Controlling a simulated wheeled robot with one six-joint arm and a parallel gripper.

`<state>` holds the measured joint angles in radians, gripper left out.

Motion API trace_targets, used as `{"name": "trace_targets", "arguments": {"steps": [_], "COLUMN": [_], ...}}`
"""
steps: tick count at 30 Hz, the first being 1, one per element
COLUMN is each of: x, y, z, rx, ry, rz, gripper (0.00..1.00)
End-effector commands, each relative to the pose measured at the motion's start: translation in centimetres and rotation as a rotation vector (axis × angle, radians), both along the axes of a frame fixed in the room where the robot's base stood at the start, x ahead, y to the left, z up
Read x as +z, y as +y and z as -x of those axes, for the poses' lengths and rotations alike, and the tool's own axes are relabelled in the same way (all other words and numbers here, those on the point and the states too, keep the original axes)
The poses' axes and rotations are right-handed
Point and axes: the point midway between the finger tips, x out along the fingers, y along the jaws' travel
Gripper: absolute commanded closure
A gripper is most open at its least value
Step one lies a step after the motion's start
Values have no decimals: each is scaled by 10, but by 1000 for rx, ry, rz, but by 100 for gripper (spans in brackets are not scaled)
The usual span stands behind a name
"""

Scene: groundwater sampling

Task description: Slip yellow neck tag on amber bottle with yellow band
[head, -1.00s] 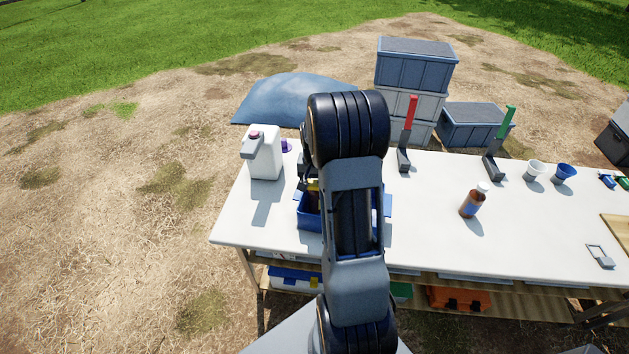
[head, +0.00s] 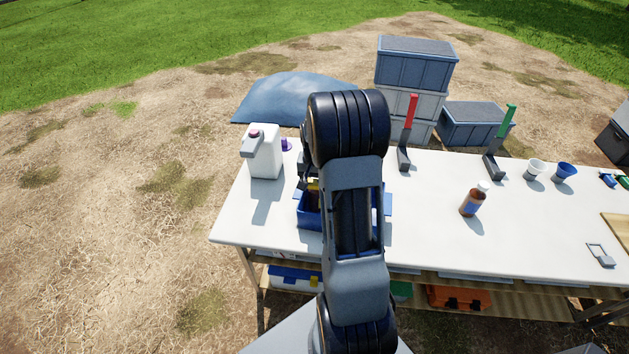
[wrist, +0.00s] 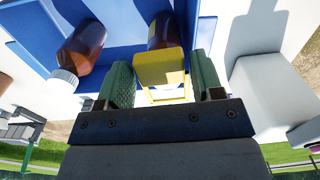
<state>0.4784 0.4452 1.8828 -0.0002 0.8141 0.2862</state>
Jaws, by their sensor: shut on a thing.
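My gripper (wrist: 163,82) is shut on the yellow neck tag (wrist: 161,70), which sits between its two green-padded fingers. An amber bottle (wrist: 164,30) in the blue crate (wrist: 110,12) lies directly behind the tag in the wrist view. The tag covers the bottle's neck and cap area, so I cannot tell whether it is around the neck. No yellow band shows clearly on that bottle. A second amber bottle (wrist: 82,46) with a white cap is in the crate to the left. In the head view my arm hides most of the crate (head: 308,218); a bit of yellow shows above it.
A white jug (head: 264,155) stands behind the crate at left. Another amber bottle (head: 470,203) stands alone on the white table (head: 430,235). Red-handled (head: 409,120) and green-handled (head: 506,122) tools stand along the back edge, with a white cup (head: 535,169) and blue cup (head: 564,173) at right.

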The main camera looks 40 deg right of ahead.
Motion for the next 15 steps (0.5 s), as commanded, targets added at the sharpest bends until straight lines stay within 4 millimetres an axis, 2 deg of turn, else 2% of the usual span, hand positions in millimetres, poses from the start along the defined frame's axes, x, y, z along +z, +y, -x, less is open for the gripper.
{"name": "trace_targets", "arguments": {"steps": [15], "x": [-17], "y": [0], "z": [0], "rx": [0], "ry": [1], "rz": [-1], "gripper": [53]}}
